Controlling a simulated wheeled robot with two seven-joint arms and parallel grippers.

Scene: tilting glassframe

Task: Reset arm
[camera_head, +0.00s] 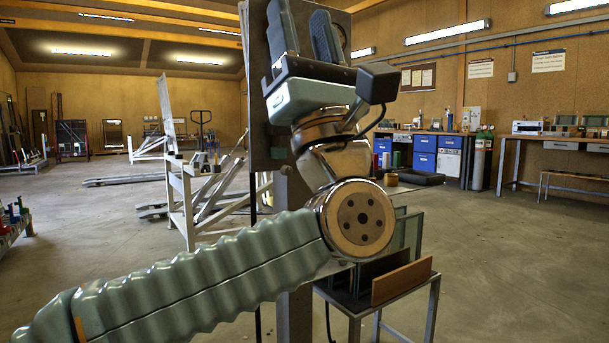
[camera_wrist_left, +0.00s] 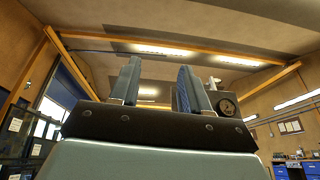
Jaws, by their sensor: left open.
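My left gripper (camera_head: 304,32) is raised in front of a dark upright panel (camera_head: 262,125) in the head view. Its two fingers point up and stand apart, with nothing between them. In the left wrist view the gripper (camera_wrist_left: 156,85) is also open and empty, against the ceiling and its lights. My left arm comes in from the lower left and bends upward at the wrist. My right gripper is not in either view.
A small metal-legged table (camera_head: 433,305) stands low behind my arm, with a brown board (camera_head: 401,281) and glass-like panes (camera_head: 408,235) on it. A pale metal frame (camera_head: 181,200) stands to the left. Blue-drawer workbenches (camera_head: 425,160) line the back right. Open floor (camera_head: 95,240) lies left.

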